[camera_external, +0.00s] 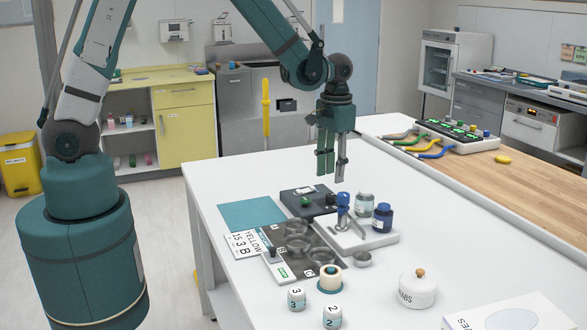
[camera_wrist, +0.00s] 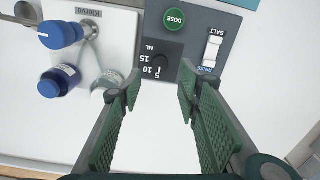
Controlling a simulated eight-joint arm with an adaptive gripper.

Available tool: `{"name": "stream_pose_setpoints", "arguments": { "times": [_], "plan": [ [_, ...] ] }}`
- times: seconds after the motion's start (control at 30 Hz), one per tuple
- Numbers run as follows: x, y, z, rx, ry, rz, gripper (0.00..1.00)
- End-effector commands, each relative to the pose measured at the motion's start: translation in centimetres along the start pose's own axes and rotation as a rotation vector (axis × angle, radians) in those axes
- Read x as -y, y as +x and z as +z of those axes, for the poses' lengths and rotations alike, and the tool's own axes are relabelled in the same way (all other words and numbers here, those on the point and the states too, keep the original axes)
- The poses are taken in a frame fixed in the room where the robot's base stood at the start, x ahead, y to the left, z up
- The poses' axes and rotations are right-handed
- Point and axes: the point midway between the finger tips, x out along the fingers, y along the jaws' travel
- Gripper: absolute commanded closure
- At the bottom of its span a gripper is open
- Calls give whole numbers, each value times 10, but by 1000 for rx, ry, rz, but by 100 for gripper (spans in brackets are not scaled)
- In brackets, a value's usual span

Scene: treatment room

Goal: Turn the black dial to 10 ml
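The black dial (camera_wrist: 173,62) sits on a dark grey box (camera_wrist: 196,22), beside printed marks 5, 10, 15 and ML. A green DOSE button (camera_wrist: 174,19) and a white SALT rocker switch (camera_wrist: 212,48) are on the same box. In the external view the dark box (camera_external: 296,193) lies on the white table. My gripper (camera_external: 332,180) hangs above it, pointing down. In the wrist view my gripper (camera_wrist: 159,88) is open and empty, its fingertips on either side of the dial's lower end, apparently above it.
A white stand with a blue-topped tap (camera_external: 343,200) and two bottles (camera_external: 382,217) is right of the box. Glass dishes on a dark plate (camera_external: 286,238), labelled pots (camera_external: 296,299) and a lidded jar (camera_external: 418,289) stand nearer the camera. A teal mat (camera_external: 252,214) lies left.

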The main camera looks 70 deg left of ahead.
Motion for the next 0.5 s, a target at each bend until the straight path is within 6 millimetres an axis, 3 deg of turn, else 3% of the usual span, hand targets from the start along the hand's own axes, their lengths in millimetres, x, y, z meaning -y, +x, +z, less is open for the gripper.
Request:
{"name": "stream_pose_setpoints", "arguments": {
  "times": [0.5],
  "plan": [
    [0, 50, 0, 0, 0, 0, 66]
  ]
}}
